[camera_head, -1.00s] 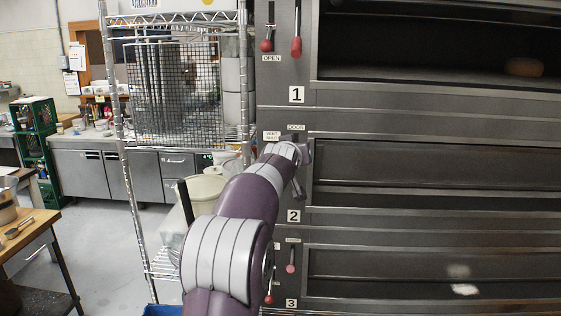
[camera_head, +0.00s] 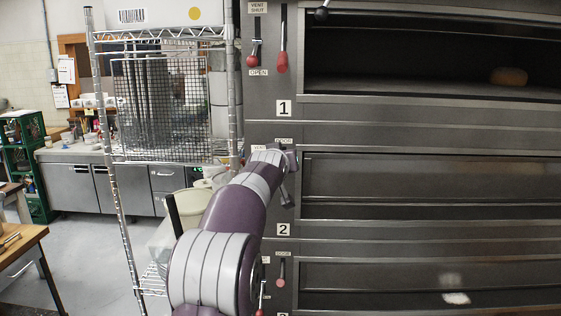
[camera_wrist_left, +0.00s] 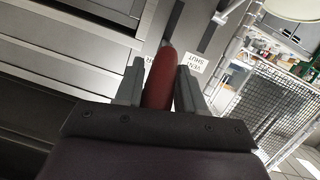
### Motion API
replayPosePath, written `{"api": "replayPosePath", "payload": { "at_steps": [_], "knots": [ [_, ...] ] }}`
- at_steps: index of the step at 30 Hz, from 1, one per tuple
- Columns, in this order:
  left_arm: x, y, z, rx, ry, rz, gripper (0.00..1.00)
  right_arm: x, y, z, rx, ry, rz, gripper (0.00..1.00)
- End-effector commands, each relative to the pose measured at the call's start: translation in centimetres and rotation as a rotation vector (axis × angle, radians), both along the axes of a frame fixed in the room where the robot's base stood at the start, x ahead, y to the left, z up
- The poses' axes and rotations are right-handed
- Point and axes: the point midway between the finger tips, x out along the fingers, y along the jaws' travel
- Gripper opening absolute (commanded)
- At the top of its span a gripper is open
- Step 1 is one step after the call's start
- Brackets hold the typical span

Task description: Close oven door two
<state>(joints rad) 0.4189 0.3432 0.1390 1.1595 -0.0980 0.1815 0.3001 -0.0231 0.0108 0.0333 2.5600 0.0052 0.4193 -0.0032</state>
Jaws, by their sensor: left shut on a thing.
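Oven door two (camera_head: 430,178) is the long grey panel of the middle deck, beside the label 2 (camera_head: 284,230). A dark strip (camera_head: 430,211) runs along its lower edge; I cannot tell whether the door is fully shut. My left gripper (camera_head: 286,182) is at the control panel left of this door. In the left wrist view, its fingers (camera_wrist_left: 161,85) are shut on a red lever handle (camera_wrist_left: 159,80), with a vent label (camera_wrist_left: 194,62) beside it. In the head view the handle is mostly hidden by my gripper. My right gripper is not in view.
Deck one (camera_head: 400,60) above is open, with a loaf (camera_head: 508,77) inside. Red levers (camera_head: 282,60) hang beside it, and another red lever (camera_head: 281,272) is below. A wire rack (camera_head: 110,125) stands close left of the oven. A wooden table (camera_head: 22,238) is at far left.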

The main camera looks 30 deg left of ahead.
Motion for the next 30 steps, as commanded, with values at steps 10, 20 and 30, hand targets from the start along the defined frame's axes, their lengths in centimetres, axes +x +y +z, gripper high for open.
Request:
{"api": "replayPosePath", "payload": {
  "at_steps": [10, 20, 30],
  "knots": [
    [0.0, -0.1, 0.7, 0.005, -0.014, -0.002, 0.0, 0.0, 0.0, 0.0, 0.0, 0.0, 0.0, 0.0],
    [0.0, -0.1, 0.3, 0.002, -0.006, 0.0, 0.57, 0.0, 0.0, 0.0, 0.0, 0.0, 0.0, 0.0],
    [-3.5, -1.8, 0.5, 0.003, -0.008, -0.001, 0.57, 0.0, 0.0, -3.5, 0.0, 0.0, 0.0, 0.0]
  ]
}}
